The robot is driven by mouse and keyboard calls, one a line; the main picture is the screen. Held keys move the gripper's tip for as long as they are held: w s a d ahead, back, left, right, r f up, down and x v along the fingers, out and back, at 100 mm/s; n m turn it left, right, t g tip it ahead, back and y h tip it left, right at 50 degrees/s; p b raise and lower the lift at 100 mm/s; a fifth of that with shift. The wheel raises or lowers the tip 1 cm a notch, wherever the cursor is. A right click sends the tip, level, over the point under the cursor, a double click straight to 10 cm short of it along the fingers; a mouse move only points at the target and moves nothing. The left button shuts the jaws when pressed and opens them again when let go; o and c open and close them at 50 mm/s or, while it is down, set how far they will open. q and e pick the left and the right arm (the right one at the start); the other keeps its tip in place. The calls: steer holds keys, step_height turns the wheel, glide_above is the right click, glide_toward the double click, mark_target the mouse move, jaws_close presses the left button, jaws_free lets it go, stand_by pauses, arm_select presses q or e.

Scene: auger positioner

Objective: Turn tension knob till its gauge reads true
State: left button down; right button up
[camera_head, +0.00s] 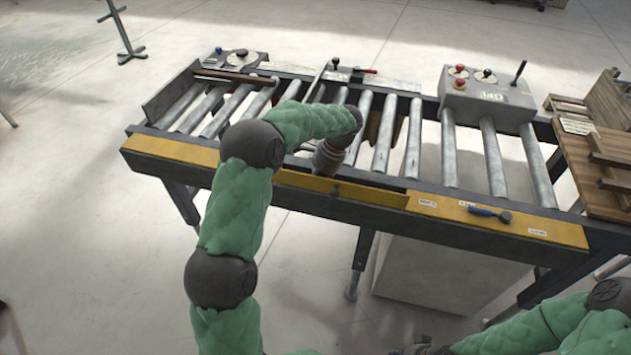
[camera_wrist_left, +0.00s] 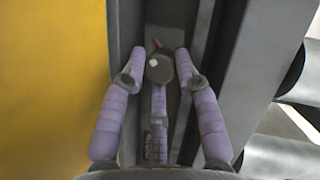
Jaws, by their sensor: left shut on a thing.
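My left gripper (camera_head: 328,160) reaches down from the green arm at the yellow front rail of the roller conveyor. In the left wrist view its purple fingers (camera_wrist_left: 157,80) are closed around a small dark round knob (camera_wrist_left: 160,72) with a pale spot on top. I take this to be the tension knob. A small red mark (camera_wrist_left: 156,42) shows just beyond it. The gripper hides the knob in the head view. No gauge reading is legible.
The yellow front rail (camera_head: 375,195) carries small labels and a blue-handled tool (camera_head: 490,213). A grey control box (camera_head: 487,97) with red buttons and a lever stands at the back right. Wooden crates (camera_head: 606,150) are at the right end. Rollers (camera_head: 385,135) lie behind the gripper.

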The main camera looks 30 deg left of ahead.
arm_select(q)
steer(key=shift+w+a+r, duration=0.1)
steer(key=shift+a+r, duration=0.2)
steer(key=shift+a, duration=0.05)
steer(key=c, duration=1)
jaws_free()
steer(key=shift+f, duration=0.2)
steer(key=shift+d+f, duration=0.1)
steer(key=shift+v, duration=4.05)
